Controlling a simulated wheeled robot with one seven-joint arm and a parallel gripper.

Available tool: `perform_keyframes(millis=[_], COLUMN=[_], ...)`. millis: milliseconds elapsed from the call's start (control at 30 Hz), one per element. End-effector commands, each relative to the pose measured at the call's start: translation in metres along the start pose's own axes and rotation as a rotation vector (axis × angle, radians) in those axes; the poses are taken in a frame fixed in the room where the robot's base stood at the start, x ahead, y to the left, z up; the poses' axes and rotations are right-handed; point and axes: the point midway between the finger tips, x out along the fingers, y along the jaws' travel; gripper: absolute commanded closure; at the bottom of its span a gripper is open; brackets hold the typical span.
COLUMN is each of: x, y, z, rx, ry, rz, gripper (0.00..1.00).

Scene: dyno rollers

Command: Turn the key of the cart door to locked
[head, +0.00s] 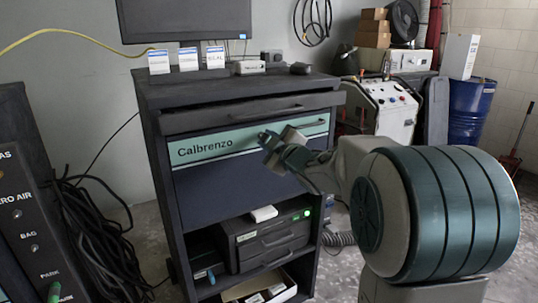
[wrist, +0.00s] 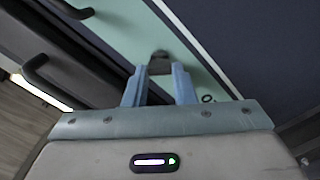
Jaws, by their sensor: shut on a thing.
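The cart door (head: 232,187) is a dark blue panel below a pale green band lettered "Calbrenzo" (head: 205,148). My gripper (head: 266,138) reaches in from the right and its fingertips are at the green band, right of the lettering. In the wrist view the two light blue fingers of my gripper (wrist: 159,82) are shut on a small grey-brown piece, the key (wrist: 160,62), against the green band (wrist: 122,32). The key is hidden by my gripper in the head view. Which way the key is turned and any lock marks cannot be made out.
A drawer handle (head: 268,115) sticks out above the band. Open shelves below hold a dark case (head: 265,243) with a green light and a box (head: 258,287). A panel with knobs (head: 30,220) and black cables (head: 95,235) stand at left. A blue drum (head: 470,110) is behind.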

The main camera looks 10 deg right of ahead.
Motion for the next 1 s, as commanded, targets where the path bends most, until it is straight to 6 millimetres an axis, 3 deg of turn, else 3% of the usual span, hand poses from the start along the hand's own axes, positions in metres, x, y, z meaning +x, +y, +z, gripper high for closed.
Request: perform_keyframes(millis=[600, 1000], x=[0.0000, 0.0001], y=[-0.0047, -0.0034], z=[0.0025, 0.0014], rx=[-0.535, -0.694], ry=[0.000, 0.000], rz=[0.000, -0.001], gripper=[0.99, 0.99])
